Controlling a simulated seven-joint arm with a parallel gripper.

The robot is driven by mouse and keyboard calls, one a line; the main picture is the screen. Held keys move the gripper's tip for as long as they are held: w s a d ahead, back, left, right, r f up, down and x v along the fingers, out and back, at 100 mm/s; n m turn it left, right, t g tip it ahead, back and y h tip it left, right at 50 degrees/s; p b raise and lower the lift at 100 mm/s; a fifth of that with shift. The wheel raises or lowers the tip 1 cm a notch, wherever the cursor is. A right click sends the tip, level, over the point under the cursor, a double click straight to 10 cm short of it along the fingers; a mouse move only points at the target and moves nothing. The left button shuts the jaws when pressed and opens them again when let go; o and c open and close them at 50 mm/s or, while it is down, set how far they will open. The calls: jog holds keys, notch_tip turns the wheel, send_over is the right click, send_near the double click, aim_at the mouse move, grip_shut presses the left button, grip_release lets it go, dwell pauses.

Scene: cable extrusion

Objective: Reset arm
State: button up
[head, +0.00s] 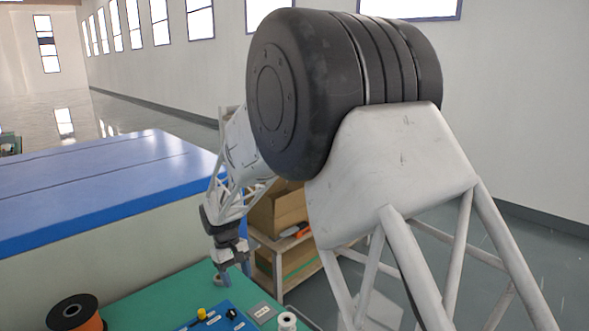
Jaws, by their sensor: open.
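My arm fills the middle and right of the head view, with its large black joint in front. My gripper (229,268) hangs at the far end of the arm, pointing down over the back part of the green table top (150,292). It is small in the view, and its jaws are open. I see nothing held between them. A small grey round piece (217,280) sits on the table just below the gripper; whether they touch I cannot tell.
A black and orange spool (80,313) stands at the table's left. A blue panel (225,321) with a yellow knob (201,314) and a white spool (287,321) are at the front. A long blue-topped machine (100,185) stands behind. Shelved cardboard boxes (278,212) are partly hidden.

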jog(key=s+d+r+m+t+y, duration=0.1)
jog(key=s+d+r, duration=0.4)
jog(key=d+r, duration=0.15)
jog(key=s+d+r+m+t, duration=0.1)
jog(key=s+d+r+m, duration=0.1)
jog(key=s+d+r, duration=0.45)
jog(key=s+d+r+m+y, duration=0.15)
jog(key=d+r, duration=0.25)
jog(key=d, duration=0.5)
jog(key=s+d+m+t, duration=0.1)
jog(key=s+d, duration=0.3)
jog(key=s, duration=0.3)
jog(key=s+d+r+m+t, duration=0.1)
jog(key=s+d, duration=0.4)
jog(key=s, duration=0.3)
jog(key=s+d+m+t, duration=0.1)
jog(key=s+d, duration=0.3)
jog(key=s, duration=0.4)
jog(key=shift+s+d+r+m, duration=0.2)
jog(key=shift+d+m, duration=0.1)
jog(key=shift+m, duration=0.15)
